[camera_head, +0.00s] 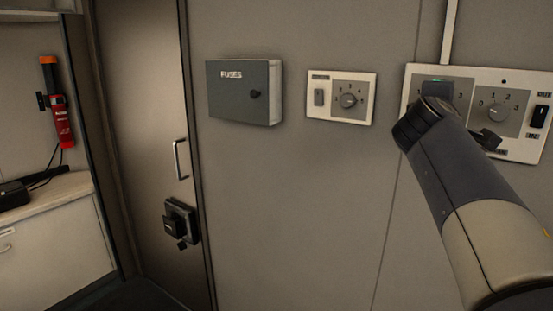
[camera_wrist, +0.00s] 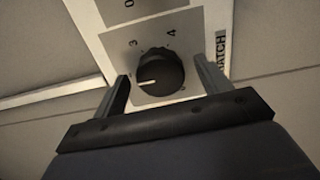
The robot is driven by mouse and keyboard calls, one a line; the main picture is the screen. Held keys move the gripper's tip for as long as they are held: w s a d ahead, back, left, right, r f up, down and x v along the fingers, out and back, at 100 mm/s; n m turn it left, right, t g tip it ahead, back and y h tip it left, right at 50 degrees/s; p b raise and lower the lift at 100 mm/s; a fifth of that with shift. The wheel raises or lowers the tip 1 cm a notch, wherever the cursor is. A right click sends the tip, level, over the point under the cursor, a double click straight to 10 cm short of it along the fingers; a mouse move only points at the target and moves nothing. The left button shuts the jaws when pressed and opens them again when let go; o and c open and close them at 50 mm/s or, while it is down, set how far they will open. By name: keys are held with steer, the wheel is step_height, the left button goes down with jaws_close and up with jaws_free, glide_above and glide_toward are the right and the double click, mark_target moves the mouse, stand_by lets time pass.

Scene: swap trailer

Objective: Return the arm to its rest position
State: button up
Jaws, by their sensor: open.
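My gripper (camera_wrist: 161,70) is open in the wrist view, with one finger to each side of a round black knob (camera_wrist: 160,73). A gap shows between each finger and the knob, and nothing is held. The knob sits on a grey dial plate with the numbers 3 and 4 visible, and its white mark points left. In the head view my arm reaches up from the lower right to the large white control panel (camera_head: 413,80).
Left of the large panel are a smaller switch panel (camera_head: 337,114) and a grey fuse box (camera_head: 236,91). Further left are a door (camera_head: 142,110) with a handle, a fire extinguisher (camera_head: 60,121) and a counter (camera_head: 62,192). The wall below the panels is clear.

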steer(key=n+p, duration=0.5)
steer(key=n, duration=0.1)
steer(key=n+p, duration=0.4)
steer(key=n, duration=0.2)
steer(key=n+p, duration=0.5)
steer(key=n, duration=0.1)
steer(key=shift+w+a+r+p, duration=0.1)
steer(key=shift+a+r+p, duration=0.1)
steer(key=shift+r+p, duration=0.15)
steer(key=shift+f, duration=0.1)
